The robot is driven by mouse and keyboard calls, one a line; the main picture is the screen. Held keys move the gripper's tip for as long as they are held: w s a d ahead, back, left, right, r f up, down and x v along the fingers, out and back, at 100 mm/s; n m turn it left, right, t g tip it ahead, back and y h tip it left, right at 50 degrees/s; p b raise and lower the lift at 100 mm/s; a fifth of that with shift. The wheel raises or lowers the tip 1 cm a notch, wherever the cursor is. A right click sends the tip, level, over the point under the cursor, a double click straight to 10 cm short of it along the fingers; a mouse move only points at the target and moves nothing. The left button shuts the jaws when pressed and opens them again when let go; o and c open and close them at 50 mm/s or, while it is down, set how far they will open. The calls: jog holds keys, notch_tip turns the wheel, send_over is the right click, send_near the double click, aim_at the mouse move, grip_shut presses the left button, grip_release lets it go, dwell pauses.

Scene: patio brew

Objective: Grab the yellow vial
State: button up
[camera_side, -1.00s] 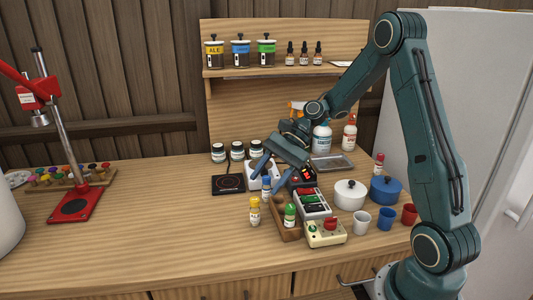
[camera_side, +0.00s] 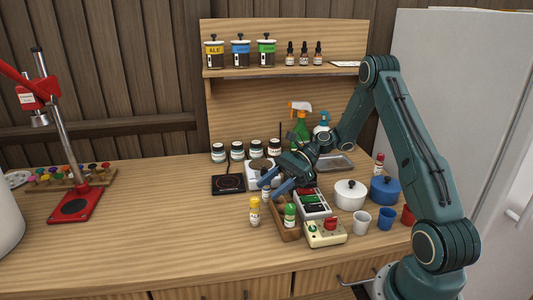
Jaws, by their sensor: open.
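The yellow vial (camera_side: 254,212) has a yellow cap and a label. It stands upright on the wooden counter, left of a small wooden rack (camera_side: 289,231). My gripper (camera_side: 270,188) is open, its blue fingers pointing down and left. In the picture it is above and slightly right of the yellow vial, apart from it. A blue-capped vial (camera_side: 266,192) shows partly behind the fingers; whether they touch it I cannot tell. A green-capped vial (camera_side: 290,215) stands in the rack.
A device with a red knob (camera_side: 326,234), a grey device (camera_side: 312,204), a white pot (camera_side: 350,194) and cups (camera_side: 361,221) crowd the right. A black hot plate (camera_side: 228,184) lies behind the vials. The counter left of the yellow vial is clear.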

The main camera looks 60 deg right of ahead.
aim_at(258, 198)
jog(key=shift+w+a+f, duration=0.2)
jog(key=shift+a+f, duration=0.1)
jog(key=shift+a, duration=0.35)
jog(key=shift+x, duration=2.5)
jog(key=c, duration=1.1)
